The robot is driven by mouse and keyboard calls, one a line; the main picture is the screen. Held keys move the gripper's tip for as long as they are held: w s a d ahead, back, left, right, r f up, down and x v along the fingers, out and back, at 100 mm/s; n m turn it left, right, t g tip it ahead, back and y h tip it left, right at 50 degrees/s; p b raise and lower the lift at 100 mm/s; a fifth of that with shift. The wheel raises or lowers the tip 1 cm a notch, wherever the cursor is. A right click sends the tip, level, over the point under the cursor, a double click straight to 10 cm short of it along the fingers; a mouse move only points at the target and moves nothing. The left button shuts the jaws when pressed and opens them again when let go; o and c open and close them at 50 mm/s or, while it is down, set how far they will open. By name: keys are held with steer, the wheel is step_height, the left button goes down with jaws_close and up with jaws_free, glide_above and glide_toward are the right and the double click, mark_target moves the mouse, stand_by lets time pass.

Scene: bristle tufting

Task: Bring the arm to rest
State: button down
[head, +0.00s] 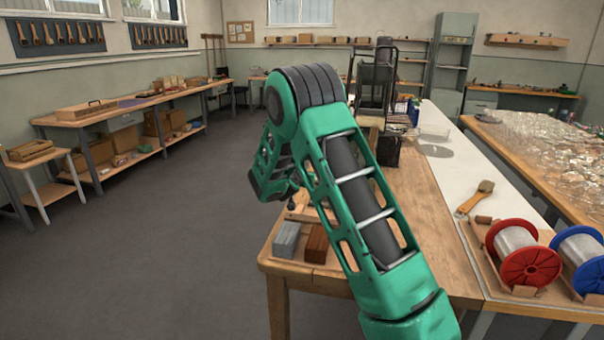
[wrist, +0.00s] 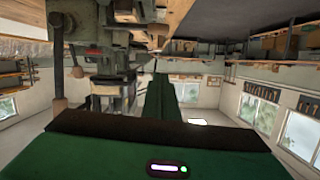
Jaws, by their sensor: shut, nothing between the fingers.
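My green arm rises from the bottom right of the head view, bends at a dark ribbed joint, and folds back down on the left side. Its far end hangs beside the front left of the wooden workbench (head: 420,200). In the wrist view my gripper (wrist: 162,84) shows as a green bar standing up from a wide green body with a small light. It is shut and empty. The wrist view is upside down. The forward part of my arm hides some of the bench top.
A grey block (head: 286,240) and a brown block (head: 317,244) sit at the bench's front left corner. A brush (head: 476,197), a red spool (head: 524,255) and a blue spool (head: 585,258) lie to the right. A black machine (head: 376,85) stands behind. Open floor (head: 160,240) lies left.

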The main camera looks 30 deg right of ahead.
stand_by(0.4)
steer(key=s+d+r+m+g+y, duration=0.1)
steer(key=s+d+r+g, duration=0.15)
steer(key=s, duration=0.95)
steer(key=s+d+r+g+y, duration=0.1)
steer(key=s+d+g+y, duration=0.2)
steer(key=s, duration=0.9)
steer(key=s+a+n+g+y, duration=0.1)
steer(key=s+a, duration=0.4)
steer(key=s, duration=0.6)
steer(key=s+a+f+n+g+y, duration=0.1)
steer(key=s+a, duration=0.4)
steer(key=s, duration=0.6)
steer(key=s+a+n+g+y, duration=0.2)
steer(key=s+a+g+y, duration=0.1)
steer(key=s, duration=0.8)
steer(key=a+y, duration=0.1)
steer(key=a, duration=0.1)
steer(key=shift+s+a+f+g, duration=0.2)
steer(key=shift+s+a+g, duration=0.05)
steer(key=shift+a+g, duration=0.1)
